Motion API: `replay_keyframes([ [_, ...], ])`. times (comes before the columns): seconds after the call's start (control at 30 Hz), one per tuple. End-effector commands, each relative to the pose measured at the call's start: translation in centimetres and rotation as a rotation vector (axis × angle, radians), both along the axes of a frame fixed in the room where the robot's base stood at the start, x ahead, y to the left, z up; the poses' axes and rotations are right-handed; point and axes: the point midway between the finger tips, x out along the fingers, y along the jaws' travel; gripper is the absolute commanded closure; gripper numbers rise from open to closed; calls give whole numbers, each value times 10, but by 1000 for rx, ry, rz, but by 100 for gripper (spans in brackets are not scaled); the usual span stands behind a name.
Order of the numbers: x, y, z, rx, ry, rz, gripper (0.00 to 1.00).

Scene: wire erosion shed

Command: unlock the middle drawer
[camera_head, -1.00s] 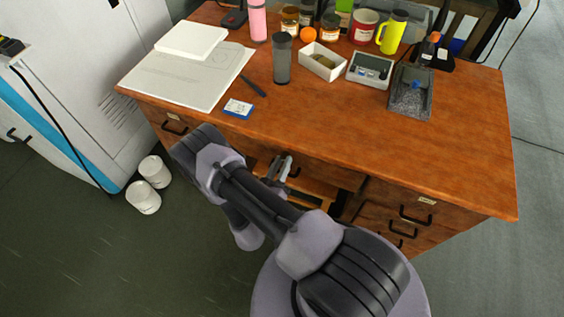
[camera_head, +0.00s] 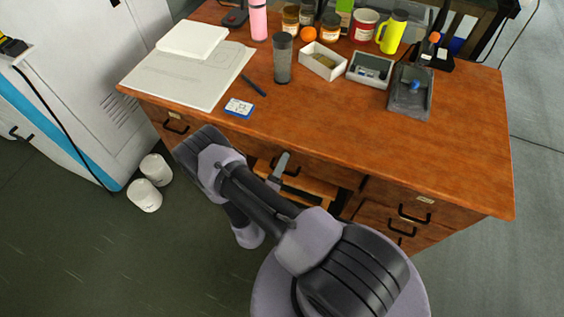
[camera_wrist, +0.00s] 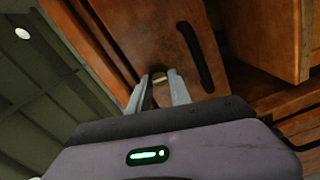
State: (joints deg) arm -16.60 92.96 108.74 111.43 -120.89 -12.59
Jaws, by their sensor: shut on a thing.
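The middle drawer (camera_head: 322,174) is the wide wooden front under the desk top, partly hidden behind my arm in the head view. In the wrist view a drawer front (camera_wrist: 170,28) with a dark bar handle (camera_wrist: 194,57) is close ahead. My gripper (camera_wrist: 161,79) is at this front, beside the handle. It is shut on a small brass-coloured thing, seemingly the key (camera_wrist: 160,74), at the lock. The fingers hide most of it, and I cannot tell how far it is turned. In the head view one finger of my gripper shows (camera_head: 281,164) below the desk edge.
The wooden desk top (camera_head: 330,125) holds papers, a tumbler (camera_head: 282,60), a white box (camera_head: 322,62) and several jars and mugs at the back. More drawers (camera_head: 410,213) are at the right. White canisters (camera_head: 145,196) stand on the floor at left.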

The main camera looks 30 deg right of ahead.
Motion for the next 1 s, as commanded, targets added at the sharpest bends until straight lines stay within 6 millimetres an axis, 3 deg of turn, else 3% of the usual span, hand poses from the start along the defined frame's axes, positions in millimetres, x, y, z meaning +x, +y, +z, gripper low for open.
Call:
replay_keyframes([
  [0.87,0,0,0,-82,105,-1,100],
  [0.9,0,0,0,-82,105,-1,68],
  [1.0,0,0,0,-81,104,-1,54],
])
